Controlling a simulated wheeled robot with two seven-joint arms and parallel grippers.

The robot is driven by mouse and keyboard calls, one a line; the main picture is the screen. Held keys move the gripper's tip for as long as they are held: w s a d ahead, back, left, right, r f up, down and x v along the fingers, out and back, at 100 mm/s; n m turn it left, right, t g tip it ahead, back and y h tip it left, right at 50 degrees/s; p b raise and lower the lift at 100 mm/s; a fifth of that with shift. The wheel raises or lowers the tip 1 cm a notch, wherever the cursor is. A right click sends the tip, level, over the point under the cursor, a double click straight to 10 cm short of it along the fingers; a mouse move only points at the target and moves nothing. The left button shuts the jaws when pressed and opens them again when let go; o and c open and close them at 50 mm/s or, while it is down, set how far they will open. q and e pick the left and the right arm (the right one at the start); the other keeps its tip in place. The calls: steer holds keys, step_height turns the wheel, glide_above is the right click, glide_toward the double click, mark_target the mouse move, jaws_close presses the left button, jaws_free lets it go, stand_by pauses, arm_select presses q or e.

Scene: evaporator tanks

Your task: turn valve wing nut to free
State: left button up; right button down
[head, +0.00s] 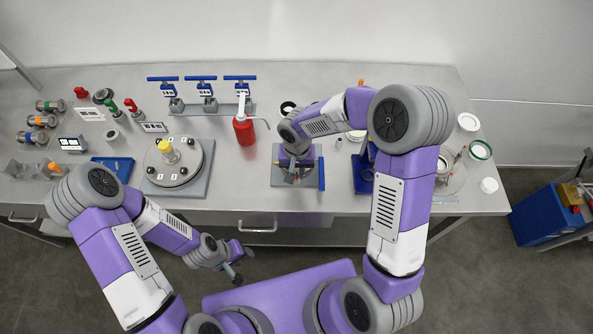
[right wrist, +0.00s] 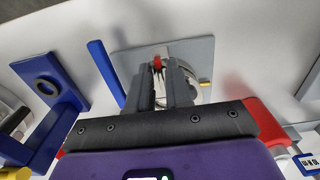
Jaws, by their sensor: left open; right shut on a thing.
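The valve stands on a grey base plate (head: 281,179) near the front of the bench, with a blue bar along its right side. My right gripper (head: 297,174) points down over it and hides most of it. In the right wrist view, my right gripper (right wrist: 168,84) is shut, and a small red part (right wrist: 157,62), seemingly the wing nut, shows at its fingertips. A round metal body (right wrist: 203,88) and the grey plate (right wrist: 203,50) lie behind the fingers. My left gripper (head: 238,263) is open and empty, in front of the bench edge.
A round grey tank lid (head: 193,178) on a plate stands left of the valve. A red bottle (head: 244,130) stands behind it. Blue-handled valves (head: 208,103) line the back. A blue stand (head: 362,177) is close on the right. The front bench strip is mostly clear.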

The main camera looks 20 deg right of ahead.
mark_target(297, 173)
steer(key=c, duration=1.3)
jaws_free()
steer(key=shift+r, duration=0.1)
step_height(297, 173, up, 8)
steer(key=shift+f, duration=0.25)
